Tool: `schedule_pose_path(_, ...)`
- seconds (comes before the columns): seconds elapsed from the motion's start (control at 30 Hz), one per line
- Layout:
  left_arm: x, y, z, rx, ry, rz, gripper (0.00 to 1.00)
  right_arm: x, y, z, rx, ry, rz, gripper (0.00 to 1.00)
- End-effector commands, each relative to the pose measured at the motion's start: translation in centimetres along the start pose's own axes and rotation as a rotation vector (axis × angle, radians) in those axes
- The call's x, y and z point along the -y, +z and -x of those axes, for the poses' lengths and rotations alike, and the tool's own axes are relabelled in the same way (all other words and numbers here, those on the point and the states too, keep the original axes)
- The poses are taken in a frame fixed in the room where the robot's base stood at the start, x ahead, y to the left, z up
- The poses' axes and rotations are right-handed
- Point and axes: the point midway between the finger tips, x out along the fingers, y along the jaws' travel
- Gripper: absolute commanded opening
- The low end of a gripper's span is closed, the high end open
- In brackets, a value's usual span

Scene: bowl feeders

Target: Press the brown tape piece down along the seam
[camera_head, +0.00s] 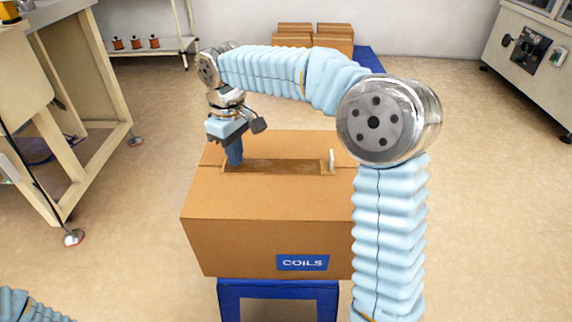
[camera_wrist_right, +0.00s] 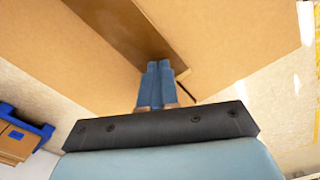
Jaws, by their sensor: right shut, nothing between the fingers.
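A closed cardboard box (camera_head: 240,235) with a blue COILS label stands in the middle of the head view. A darker brown tape piece (camera_head: 285,167) lies along the seam on its top, running left to right. My right gripper (camera_head: 235,160) is shut and empty, pointing down at the left end of the tape. In the right wrist view, its blue fingers (camera_wrist_right: 159,72) are together at the end of the tape (camera_wrist_right: 115,25). I cannot tell whether the fingertips touch it. My left gripper is out of view.
The box stands on a blue stand (camera_head: 280,288). A small white piece (camera_head: 331,160) stands up at the tape's right end. More boxes (camera_head: 315,38) are at the back, a shelf with spools (camera_head: 137,43) is back left, and a bench is at left.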

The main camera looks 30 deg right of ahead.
Motion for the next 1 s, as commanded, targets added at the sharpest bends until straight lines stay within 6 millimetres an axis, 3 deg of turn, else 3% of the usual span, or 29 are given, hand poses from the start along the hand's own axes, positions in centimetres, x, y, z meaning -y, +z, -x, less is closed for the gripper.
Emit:
schedule_pose_path(0.5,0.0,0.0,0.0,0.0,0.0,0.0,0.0,0.0,0.0,5.8,-0.002,0.001,-0.001,0.0)
schedule_pose_path(1.0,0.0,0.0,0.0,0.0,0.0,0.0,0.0,0.0,0.0,6.4,0.0,0.0,0.0,0.0)
